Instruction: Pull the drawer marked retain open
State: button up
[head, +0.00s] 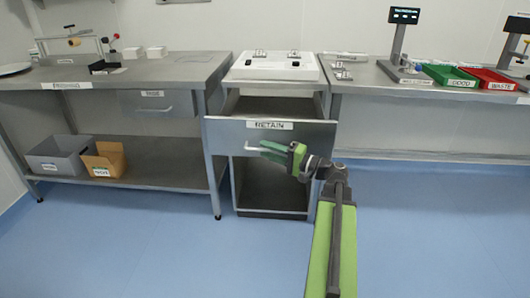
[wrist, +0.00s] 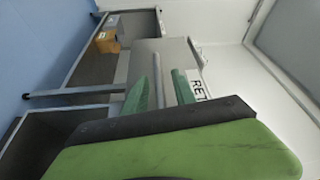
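The drawer marked RETAIN (head: 222,133) stands pulled out of the middle cabinet, with its inside showing behind the front panel. Its label (head: 270,125) is on the front, and part of it shows in the wrist view (wrist: 197,82). The pale bar handle (head: 250,148) sits below the label, its right part hidden by my gripper. My gripper (head: 268,150) is at the handle. In the wrist view its green fingers (wrist: 160,88) are apart, with the handle bar (wrist: 158,68) between them and gaps visible beside it.
An open shelf space (head: 270,185) is below the drawer. A left bench (head: 190,70) has a closed drawer (head: 158,104), and a grey bin (head: 58,160) and a cardboard box (head: 105,158) on its lower shelf. A right bench (head: 365,80) carries green and red trays. The blue floor in front is clear.

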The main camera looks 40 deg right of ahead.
jog(key=shift+s+d+f, duration=0.1)
jog(key=shift+s, duration=0.2)
jog(key=b+v, duration=0.1)
jog(key=v, duration=1.6)
jog(key=shift+c, duration=0.2)
